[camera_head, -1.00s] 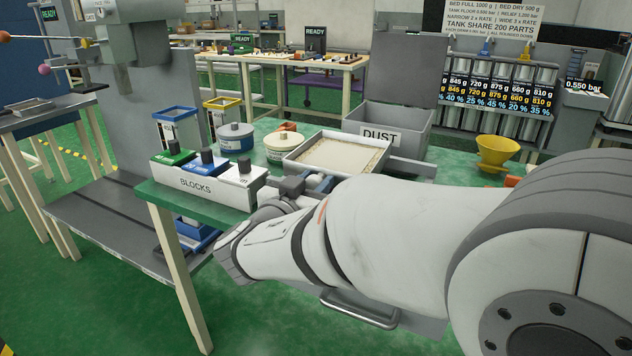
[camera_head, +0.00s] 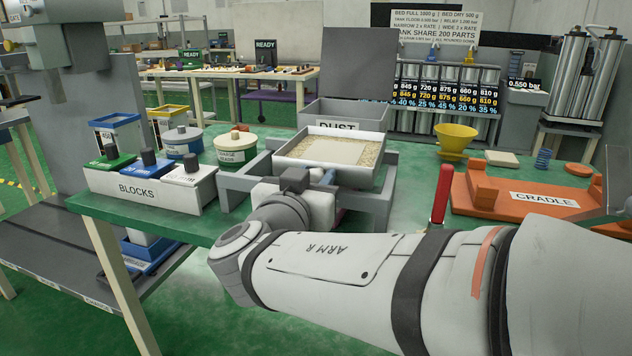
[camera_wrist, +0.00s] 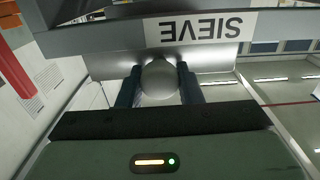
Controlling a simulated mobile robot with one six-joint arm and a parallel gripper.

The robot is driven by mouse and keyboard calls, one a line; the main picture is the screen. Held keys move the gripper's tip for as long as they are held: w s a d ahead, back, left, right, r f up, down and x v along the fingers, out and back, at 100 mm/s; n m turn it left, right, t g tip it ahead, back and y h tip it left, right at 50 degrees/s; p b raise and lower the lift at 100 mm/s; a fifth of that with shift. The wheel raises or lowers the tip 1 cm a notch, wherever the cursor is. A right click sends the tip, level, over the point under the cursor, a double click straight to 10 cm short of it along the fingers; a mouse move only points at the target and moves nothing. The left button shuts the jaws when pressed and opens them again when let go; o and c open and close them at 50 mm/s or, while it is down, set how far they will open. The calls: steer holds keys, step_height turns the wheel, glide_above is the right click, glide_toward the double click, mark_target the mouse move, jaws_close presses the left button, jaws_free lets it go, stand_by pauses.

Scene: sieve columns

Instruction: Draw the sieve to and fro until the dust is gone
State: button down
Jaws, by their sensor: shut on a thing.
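The sieve (camera_head: 287,161) is a white-rimmed shallow tray in a grey stand (camera_head: 233,181) on the green bench. Inside it lies a grainy tan bed with a paler, smoother rectangular patch (camera_head: 333,150) in the middle. My gripper (camera_wrist: 160,85) is shut on the sieve's round grey knob (camera_wrist: 159,82), below the upside-down SIEVE label (camera_wrist: 200,28) in the wrist view. In the head view my wrist hides most of the grip at the sieve's near side. The grey DUST bin (camera_head: 345,112) stands just behind the sieve.
To the right are a red upright post (camera_head: 441,193), an orange CRADLE (camera_head: 530,196) and a yellow funnel (camera_head: 456,138). Bare bench shows between stand and cradle.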

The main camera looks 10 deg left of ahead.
steer(key=shift+r, duration=0.1)
steer(key=c, duration=1)
jaws_free()
steer(key=shift+a, duration=0.2)
steer(key=shift+c, duration=0.2)
steer(key=shift+s, duration=0.1)
steer(key=s+p, duration=0.1)
steer(key=s, duration=0.6)
steer(key=shift+s+a, duration=0.3)
